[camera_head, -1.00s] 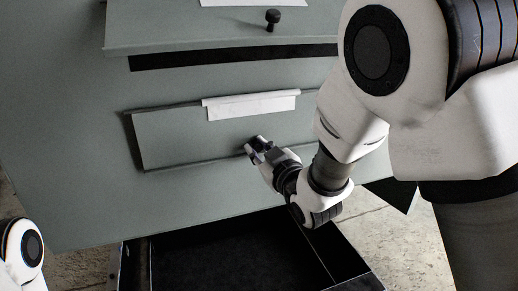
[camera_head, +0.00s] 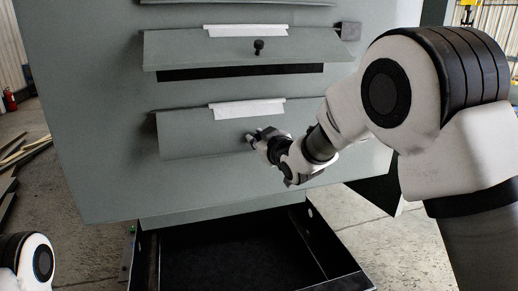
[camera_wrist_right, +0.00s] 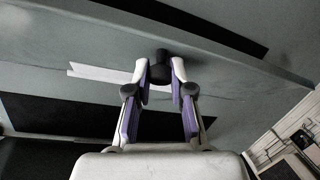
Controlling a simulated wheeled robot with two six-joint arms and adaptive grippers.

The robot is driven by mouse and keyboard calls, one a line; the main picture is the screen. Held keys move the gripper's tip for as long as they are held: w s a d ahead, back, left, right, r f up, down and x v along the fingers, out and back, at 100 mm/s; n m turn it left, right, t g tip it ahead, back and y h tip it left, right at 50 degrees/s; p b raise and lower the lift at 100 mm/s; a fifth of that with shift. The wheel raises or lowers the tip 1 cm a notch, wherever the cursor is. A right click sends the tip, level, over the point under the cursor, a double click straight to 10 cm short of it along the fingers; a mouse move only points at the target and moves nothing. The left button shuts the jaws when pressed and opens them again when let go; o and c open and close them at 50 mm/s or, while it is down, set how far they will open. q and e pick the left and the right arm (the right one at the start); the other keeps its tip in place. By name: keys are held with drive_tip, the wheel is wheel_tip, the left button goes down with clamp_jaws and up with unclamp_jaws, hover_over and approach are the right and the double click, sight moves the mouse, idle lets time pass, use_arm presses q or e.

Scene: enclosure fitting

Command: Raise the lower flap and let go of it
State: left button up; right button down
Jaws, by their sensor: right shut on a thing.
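The lower flap (camera_head: 200,132) is a grey panel with a white strip (camera_head: 248,109) along its top, on the front of the grey enclosure. My right gripper (camera_head: 256,141) is at its lower middle. In the right wrist view, my right gripper (camera_wrist_right: 160,82) is shut on a black knob (camera_wrist_right: 160,66), held between the fingertips. In the head view the gripper hides this knob. No dark slot shows below the lower flap in the head view; how far it is tilted is hard to tell. My left gripper is out of view.
The upper flap (camera_head: 210,47), with its own black knob (camera_head: 259,46), stands out above a dark slot (camera_head: 240,72). A small grey block (camera_head: 347,31) is at its right end. An open black tray (camera_head: 230,258) lies below the enclosure. Planks (camera_head: 20,155) are on the floor at left.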

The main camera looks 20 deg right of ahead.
sight(259, 123)
wheel_tip(259, 123, up, 6)
drive_tip(key=s+g+p, duration=0.1)
drive_tip(key=p, duration=0.3)
drive_tip(key=shift+s, duration=0.4)
drive_tip(key=shift+f, duration=0.15)
drive_tip(key=c, duration=1)
unclamp_jaws()
drive_tip(key=shift+w+d+f, duration=0.1)
drive_tip(key=shift+f, duration=0.15)
drive_tip(key=v, duration=1.2)
drive_tip(key=shift+r, duration=0.2)
